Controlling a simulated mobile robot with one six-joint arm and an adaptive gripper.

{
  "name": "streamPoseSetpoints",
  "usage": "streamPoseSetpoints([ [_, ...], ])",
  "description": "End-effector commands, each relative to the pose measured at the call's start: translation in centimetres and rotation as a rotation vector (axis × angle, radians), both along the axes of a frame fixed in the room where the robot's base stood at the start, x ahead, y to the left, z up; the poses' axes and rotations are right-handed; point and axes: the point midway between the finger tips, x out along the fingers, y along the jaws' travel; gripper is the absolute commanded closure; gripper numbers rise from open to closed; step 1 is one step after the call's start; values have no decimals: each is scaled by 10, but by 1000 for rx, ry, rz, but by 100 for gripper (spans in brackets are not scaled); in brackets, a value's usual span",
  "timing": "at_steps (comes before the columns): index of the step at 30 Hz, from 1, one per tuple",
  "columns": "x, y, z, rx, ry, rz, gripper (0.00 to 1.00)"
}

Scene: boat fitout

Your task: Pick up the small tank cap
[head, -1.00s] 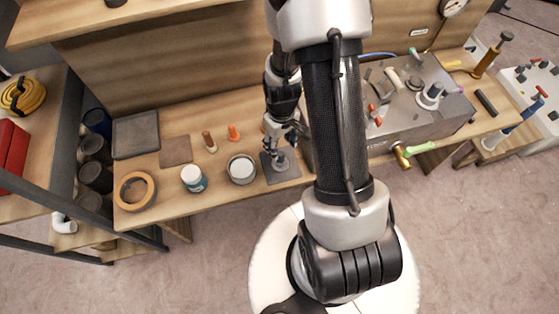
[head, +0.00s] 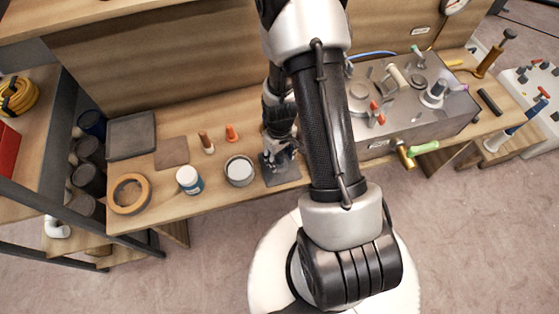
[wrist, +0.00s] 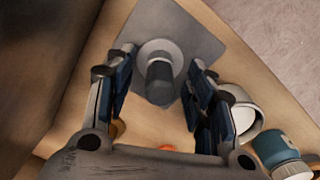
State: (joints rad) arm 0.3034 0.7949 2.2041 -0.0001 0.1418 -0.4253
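The small tank cap (wrist: 160,72) is a grey round disc with a dark upright knob. It sits on a dark square pad (wrist: 188,28) on the wooden bench. In the wrist view my gripper (wrist: 161,57) is open, with one finger on each side of the cap and visible gaps to the knob. In the head view my gripper (head: 280,153) is low over the pad (head: 284,177) and hides most of the cap. I cannot tell whether the fingertips touch the pad.
A round tin (head: 239,171), a blue-and-white jar (head: 189,180) and a tape roll (head: 129,193) stand left of the pad. Two orange-brown small items (head: 231,133) are behind. A grey metal tank (head: 405,112) with fittings stands to the right.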

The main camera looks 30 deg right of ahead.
Motion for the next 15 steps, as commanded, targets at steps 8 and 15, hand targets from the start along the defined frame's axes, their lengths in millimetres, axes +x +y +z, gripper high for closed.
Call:
streamPoseSetpoints([
  [8,0,0,0,0,1,0,70],
  [15,0,0,0,0,1,0,86],
])
